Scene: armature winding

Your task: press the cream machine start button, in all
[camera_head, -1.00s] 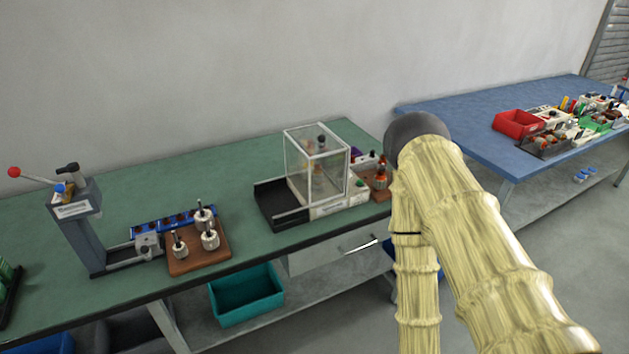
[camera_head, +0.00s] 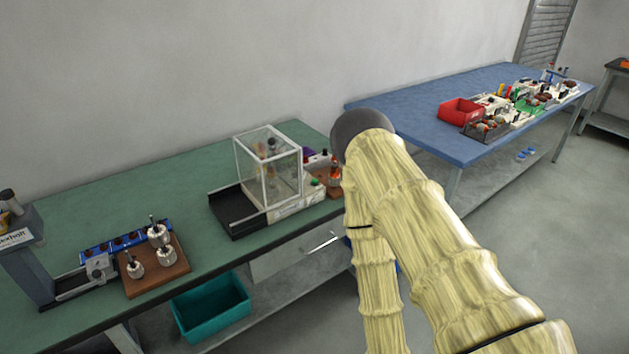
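The cream machine (camera_head: 297,206) stands on the green bench, right of its middle. A clear box-shaped guard with a pale frame (camera_head: 268,172) covers its left part, and dim parts show inside. A small green button (camera_head: 315,182) sits on the cream body just right of the guard; it is too small to tell whether it is pressed. My arm, in a pale yellow sleeve, rises at the right of the machine, with a dark round joint on top. My gripper is not in view.
A black tray (camera_head: 236,222) lies left of the machine. A wooden block with metal armatures (camera_head: 178,277) and a lever press (camera_head: 25,255) stand further left. A teal bin (camera_head: 212,308) is below. A blue table (camera_head: 420,110) with a red bin (camera_head: 460,111) stands at right.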

